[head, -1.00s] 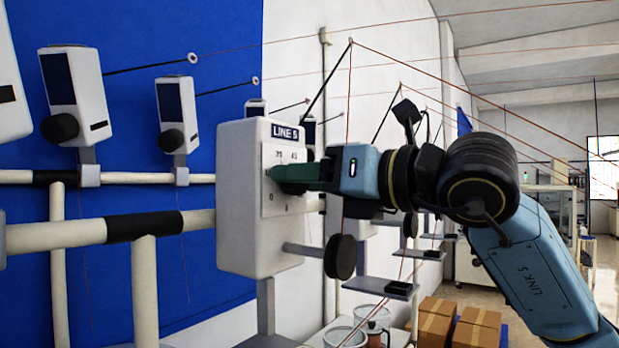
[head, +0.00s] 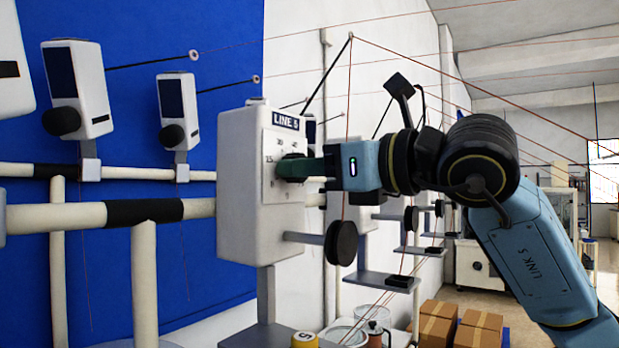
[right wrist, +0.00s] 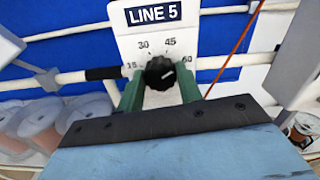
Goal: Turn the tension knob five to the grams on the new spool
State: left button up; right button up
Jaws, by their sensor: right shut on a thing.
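The black tension knob (right wrist: 160,73) sits on the LINE 5 tensioner's white dial plate, marked 15, 30, 45 and 60. Its white mark points right, roughly toward 60; the exact reading is unclear. My right gripper (right wrist: 160,90) is shut on the knob, one green finger on each side. In the head view the right gripper (head: 292,168) reaches the front of the white tensioner box (head: 240,190) from the right and partly hides the dial. A yellow-topped spool (head: 305,339) shows at the bottom edge; its label is unreadable. My left gripper is not in view.
Other tensioners (head: 78,90) stand on the rail to the left. A wheel on an arm (head: 341,243) sticks out below the gripper. Thin wires run down beside my wrist. Copper spools (right wrist: 40,125) show low in the right wrist view. Cardboard boxes (head: 480,325) stand on the floor.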

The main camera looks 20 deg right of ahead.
jog(key=n+b, duration=0.1)
jog(key=n, duration=0.2)
jog(key=shift+n+b, duration=0.6)
jog(key=shift+n, duration=1)
jog(key=o, duration=1)
jog(key=b+v, duration=0.2)
jog(key=v, duration=1.1)
jog(key=shift+s+d, duration=0.15)
jog(key=shift+s, duration=0.05)
